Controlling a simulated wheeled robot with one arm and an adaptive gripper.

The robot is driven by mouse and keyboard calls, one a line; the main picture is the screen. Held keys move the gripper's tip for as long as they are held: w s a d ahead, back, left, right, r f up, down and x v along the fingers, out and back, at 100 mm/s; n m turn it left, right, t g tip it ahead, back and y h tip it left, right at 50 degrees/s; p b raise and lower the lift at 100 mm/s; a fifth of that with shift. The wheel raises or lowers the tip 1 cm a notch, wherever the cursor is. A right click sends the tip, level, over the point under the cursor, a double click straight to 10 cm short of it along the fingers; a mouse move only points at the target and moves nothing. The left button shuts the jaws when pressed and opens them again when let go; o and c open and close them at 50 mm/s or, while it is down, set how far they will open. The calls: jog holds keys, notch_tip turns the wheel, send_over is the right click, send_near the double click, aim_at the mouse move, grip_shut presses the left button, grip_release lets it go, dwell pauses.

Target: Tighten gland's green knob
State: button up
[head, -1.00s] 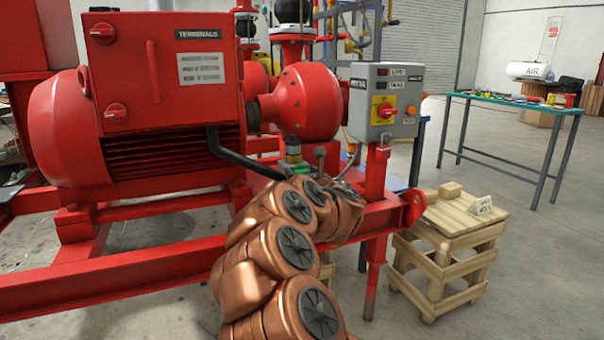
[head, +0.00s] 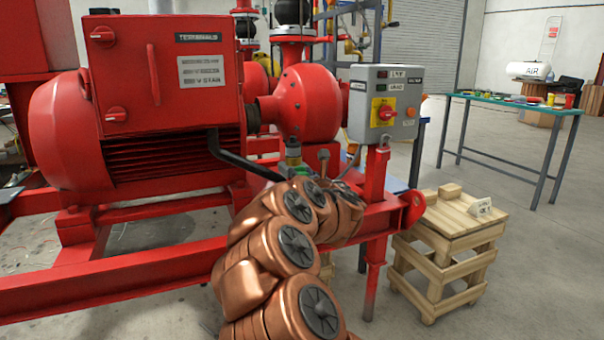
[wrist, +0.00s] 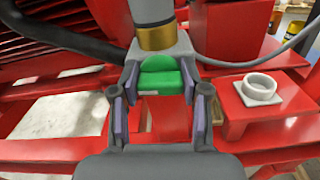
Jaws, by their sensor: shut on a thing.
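The gland's green knob (wrist: 161,78) shows in the wrist view, below a brass collar (wrist: 155,36) and a grey body. My gripper (wrist: 161,92) has one finger on each side of the green knob and is shut on it. In the head view a small green part of the gland (head: 293,157) shows below the red pump casing. My copper-coloured arm reaches up to it and hides the gripper there.
The red pump (head: 306,103) and motor (head: 70,130) stand behind and left of the arm. A grey control box (head: 384,103) is to the right. In the wrist view a black hose (wrist: 60,32) runs at left and a white ring (wrist: 259,88) sits on a red block at right.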

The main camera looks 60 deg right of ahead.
jog(key=m+p, duration=0.4)
jog(key=m, duration=0.2)
jog(key=shift+r, duration=0.15)
jog(key=m+p, duration=0.4)
jog(key=m, duration=0.1)
jog(key=shift+d+m, duration=0.1)
jog(key=shift+m, duration=0.3)
jog(key=m+p, duration=0.4)
jog(key=m, duration=0.1)
jog(key=shift+s+p, duration=0.1)
jog(key=shift+p, duration=0.2)
jog(key=m+p, duration=0.1)
jog(key=m, duration=0.2)
jog(key=m+p, duration=0.2)
jog(key=shift+f+m+p, duration=0.3)
jog(key=shift+f+m, duration=0.1)
jog(key=o, duration=1.1)
jog(key=shift+o, duration=0.2)
